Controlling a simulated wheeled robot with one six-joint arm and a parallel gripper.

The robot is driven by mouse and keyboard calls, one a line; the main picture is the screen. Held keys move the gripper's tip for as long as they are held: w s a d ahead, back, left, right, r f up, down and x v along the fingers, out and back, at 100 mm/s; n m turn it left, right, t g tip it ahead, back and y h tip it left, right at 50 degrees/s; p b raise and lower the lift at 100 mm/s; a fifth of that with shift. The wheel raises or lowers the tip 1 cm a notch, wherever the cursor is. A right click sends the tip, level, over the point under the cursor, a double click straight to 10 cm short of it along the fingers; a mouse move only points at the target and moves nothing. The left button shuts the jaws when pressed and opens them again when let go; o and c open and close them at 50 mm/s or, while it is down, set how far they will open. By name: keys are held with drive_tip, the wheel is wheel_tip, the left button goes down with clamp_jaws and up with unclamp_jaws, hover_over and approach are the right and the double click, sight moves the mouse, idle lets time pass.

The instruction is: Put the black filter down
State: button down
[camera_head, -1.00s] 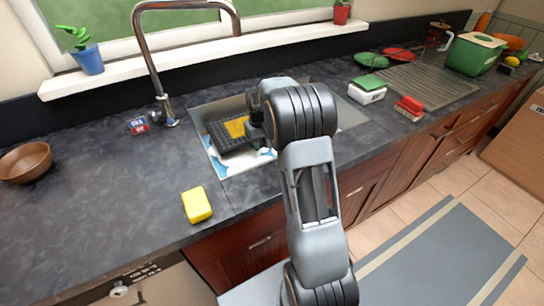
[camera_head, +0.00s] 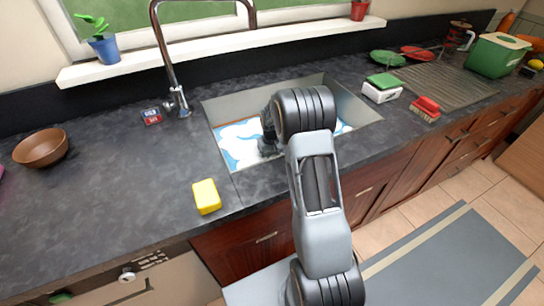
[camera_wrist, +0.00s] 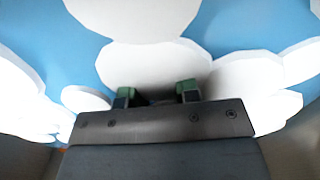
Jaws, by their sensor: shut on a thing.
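My gripper (camera_head: 268,143) is down inside the sink, over its blue-and-white bottom, partly hidden behind my own arm. In the wrist view its two green-tipped fingers (camera_wrist: 157,95) stand a little apart, with a dark patch between them. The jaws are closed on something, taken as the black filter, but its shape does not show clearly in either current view. The sink (camera_head: 216,108) has a grey rim, and its bottom carries a cloud-like pattern that fills most of the wrist view.
A yellow sponge (camera_head: 206,196) lies on the counter left of my arm. A tap (camera_head: 176,98) stands behind the sink. A brown bowl (camera_head: 41,148) is at the left. A white-and-green box (camera_head: 382,92) and a red brush (camera_head: 425,108) lie to the right. The left counter has free room.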

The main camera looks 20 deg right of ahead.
drive_tip(key=shift+f, duration=0.1)
drive_tip(key=c, duration=0.8)
unclamp_jaws()
drive_tip(key=shift+c, duration=0.2)
